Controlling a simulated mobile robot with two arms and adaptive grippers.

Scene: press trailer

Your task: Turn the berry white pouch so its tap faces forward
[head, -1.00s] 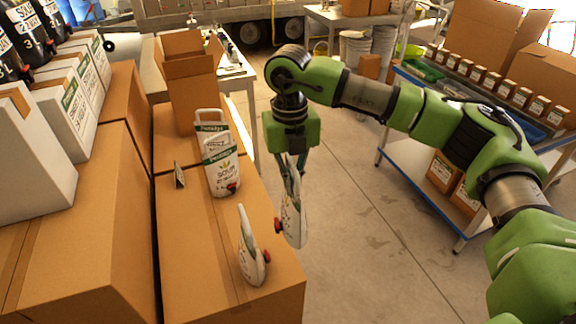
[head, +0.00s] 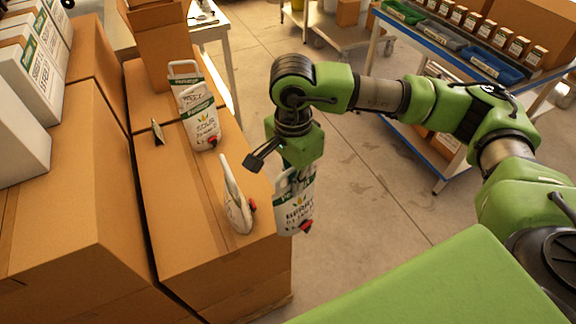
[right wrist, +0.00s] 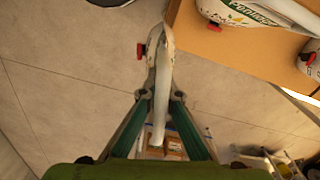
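The berry white pouch (head: 292,206) hangs from my right gripper (head: 287,172), off the right edge of the cardboard boxes. Its printed face shows in the head view, with the red tap (head: 306,226) at its lower right. In the right wrist view the pouch (right wrist: 161,80) is edge-on between the two fingers (right wrist: 158,100), which are shut on its upper part. The tap (right wrist: 141,51) points left there. In the head view the fingertips are mostly hidden behind the wrist and pouch. My left gripper is not in view.
Another white pouch (head: 236,205) stands edge-on on the cardboard box (head: 180,235), tap to the right, close left of the held pouch. Sour pouches (head: 200,125) and a small card (head: 157,131) stand behind. Bare floor (head: 370,195) lies right, before a blue-edged cart (head: 405,160).

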